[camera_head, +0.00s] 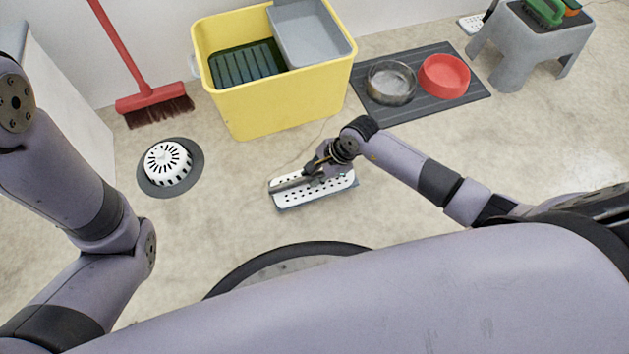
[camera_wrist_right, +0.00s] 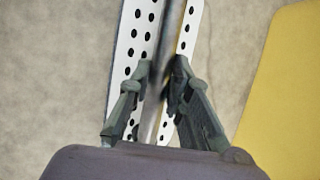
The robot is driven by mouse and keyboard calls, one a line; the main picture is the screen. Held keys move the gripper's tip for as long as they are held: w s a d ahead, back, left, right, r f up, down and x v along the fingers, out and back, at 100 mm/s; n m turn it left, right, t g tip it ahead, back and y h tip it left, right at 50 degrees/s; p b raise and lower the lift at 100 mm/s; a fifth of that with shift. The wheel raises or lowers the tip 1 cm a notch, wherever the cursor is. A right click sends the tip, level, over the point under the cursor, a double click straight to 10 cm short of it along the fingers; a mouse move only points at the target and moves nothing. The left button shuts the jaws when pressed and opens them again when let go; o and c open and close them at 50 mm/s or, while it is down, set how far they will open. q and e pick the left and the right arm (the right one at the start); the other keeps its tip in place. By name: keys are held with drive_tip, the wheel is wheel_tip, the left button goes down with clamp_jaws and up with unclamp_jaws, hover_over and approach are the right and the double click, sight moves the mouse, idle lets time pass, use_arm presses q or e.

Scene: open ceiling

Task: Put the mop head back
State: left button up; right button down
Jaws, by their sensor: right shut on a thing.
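The mop head (camera_head: 335,190) is a long white plate with dark holes, a grey bar along its middle and a grey underside. It is on or just above the floor, in front of the yellow bucket; I cannot tell if it touches the floor. My right gripper (camera_head: 309,171) is over it, shut on the grey bar. In the right wrist view the fingers (camera_wrist_right: 160,72) close on both sides of the bar, with the holed plate (camera_wrist_right: 127,60) beneath. My left arm shows at the left, but its gripper is out of view.
A yellow mop bucket (camera_head: 290,105) with a grey wringer tray (camera_head: 312,32) stands behind. A white floor drain (camera_head: 168,164) and red broom (camera_head: 154,103) are left. A dark mat (camera_head: 430,105) holds a glass bowl (camera_head: 391,82) and red bowl (camera_head: 444,76). A grey stool (camera_head: 520,45) stands back right.

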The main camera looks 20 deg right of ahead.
drive_tip(key=shift+f+b, duration=0.55)
drive_tip(key=shift+f, duration=0.85)
drive_tip(key=shift+f, duration=0.15)
drive_tip(key=c, duration=1.5)
unclamp_jaws()
